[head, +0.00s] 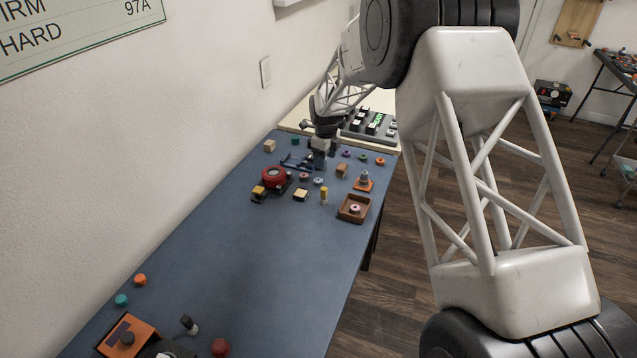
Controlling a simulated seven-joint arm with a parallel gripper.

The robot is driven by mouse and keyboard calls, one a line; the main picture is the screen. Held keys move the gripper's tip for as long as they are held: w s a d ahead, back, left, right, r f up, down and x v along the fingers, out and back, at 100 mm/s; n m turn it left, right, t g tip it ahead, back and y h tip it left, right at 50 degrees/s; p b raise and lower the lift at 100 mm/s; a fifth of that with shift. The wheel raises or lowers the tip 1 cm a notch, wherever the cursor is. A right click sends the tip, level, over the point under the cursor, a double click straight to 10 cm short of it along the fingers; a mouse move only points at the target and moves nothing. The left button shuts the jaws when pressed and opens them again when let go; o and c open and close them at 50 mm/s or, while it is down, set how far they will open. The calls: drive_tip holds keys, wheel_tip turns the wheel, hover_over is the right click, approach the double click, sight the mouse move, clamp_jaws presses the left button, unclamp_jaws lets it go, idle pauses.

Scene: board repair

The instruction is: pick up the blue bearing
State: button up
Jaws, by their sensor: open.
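A small ring that looks light blue, likely the blue bearing (318,181), lies on the blue-grey table mat (250,250) toward its far end. My gripper (319,164) is over the far part of the table, pointing down, just beyond this ring in the picture. It appears empty and its jaws are open. The gap between the fingers is too small to make out clearly. I cannot tell the gripper's exact height over the mat.
A pinkish ring (304,177) lies just left of the blue one. A yellow-topped peg (324,195) and a brown tray (342,216) stand nearer. A red round part (273,175) is left. Purple (346,153), green (364,158) and orange (380,161) pieces lie right. Mid-table is clear.

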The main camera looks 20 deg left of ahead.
sight(319, 180)
drive_tip(key=shift+w+a+f+m, duration=0.1)
drive_tip(key=shift+a+f+m, duration=0.3)
drive_tip(key=shift+a+f, duration=0.95)
drive_tip(key=shift+f, duration=0.1)
drive_tip(key=shift+f, duration=1.2)
drive_tip(key=shift+f, duration=0.1)
drive_tip(key=shift+w+d+f, duration=0.1)
drive_tip(key=shift+f, duration=1.15)
drive_tip(key=shift+w+d+f, duration=0.1)
drive_tip(key=shift+f, duration=1.15)
drive_tip(key=shift+c, duration=0.4)
drive_tip(key=c, duration=0.9)
